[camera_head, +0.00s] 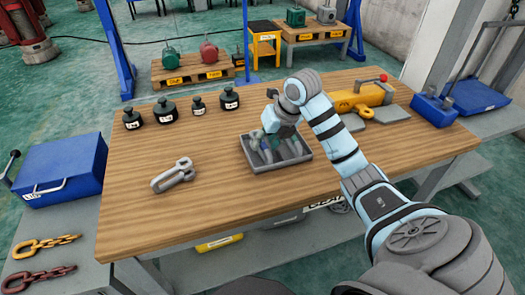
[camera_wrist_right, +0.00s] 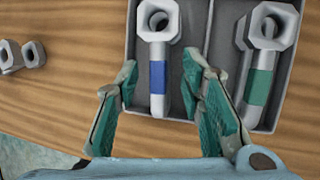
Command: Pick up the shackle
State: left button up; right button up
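A grey U-shaped shackle (camera_head: 172,176) lies on the left part of the wooden table. Two grey lug ends, apparently the shackle's (camera_wrist_right: 22,56), show at the left edge of the right wrist view. My right gripper (camera_head: 265,145) is over the grey tray (camera_head: 297,160), to the right of the shackle. In the right wrist view the right gripper (camera_wrist_right: 160,75) is open, its green-padded fingers apart. Between them in view is an eye-ended pin with a blue band (camera_wrist_right: 157,70); I cannot tell if they touch it. My left gripper is not in view.
A similar part with a green band (camera_wrist_right: 259,80) lies in the tray's other compartment. Several black weights (camera_head: 166,110) stand along the table's back left. A yellow hoist (camera_head: 360,97) is at the back right. The table around the shackle is clear.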

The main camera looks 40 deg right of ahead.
jog(key=shift+w+a+f, duration=0.1)
jog(key=shift+w+f, duration=0.1)
jog(key=shift+f, duration=0.4)
grip_shut()
jog(key=shift+r, duration=0.1)
